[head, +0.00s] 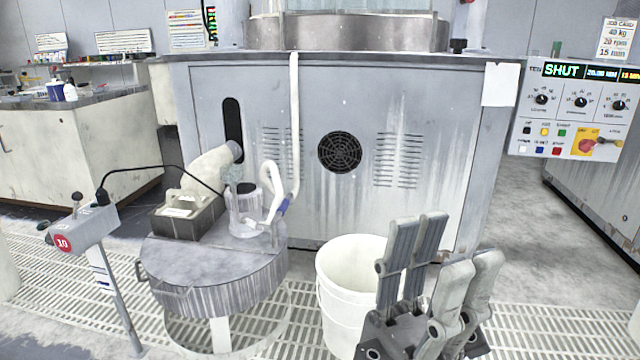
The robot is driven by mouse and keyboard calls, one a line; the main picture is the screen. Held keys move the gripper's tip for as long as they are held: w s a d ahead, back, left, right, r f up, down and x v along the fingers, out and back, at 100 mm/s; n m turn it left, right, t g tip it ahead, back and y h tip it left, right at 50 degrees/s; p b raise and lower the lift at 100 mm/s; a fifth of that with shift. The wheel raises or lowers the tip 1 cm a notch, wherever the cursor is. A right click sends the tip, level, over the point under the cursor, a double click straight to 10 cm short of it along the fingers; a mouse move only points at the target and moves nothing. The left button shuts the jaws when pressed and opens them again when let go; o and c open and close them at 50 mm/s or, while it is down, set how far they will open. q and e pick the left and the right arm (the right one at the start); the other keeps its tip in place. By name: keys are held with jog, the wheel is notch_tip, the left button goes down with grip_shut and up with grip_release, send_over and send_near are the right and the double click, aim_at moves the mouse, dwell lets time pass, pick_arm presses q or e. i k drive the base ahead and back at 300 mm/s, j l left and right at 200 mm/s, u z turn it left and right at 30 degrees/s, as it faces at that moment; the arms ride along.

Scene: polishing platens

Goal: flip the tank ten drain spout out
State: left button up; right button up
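The sign with a red 10 (63,243) sits on a grey box on a post, left of a round grey tank (215,285) with a flat lid. I cannot tell for sure which part is the drain spout. A clear jar (246,212) with a white hose stands on the lid.
A white bucket (345,280) stands between the tank and my gripper. A large grey machine cabinet (340,215) blocks the back. A control panel (575,110) reading SHUT is at the right. Slatted grating (540,320) covers the floor. A bench (70,150) stands at the left.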

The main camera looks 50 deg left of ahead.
aim_at(289, 200)
jog(key=u, duration=1.75)
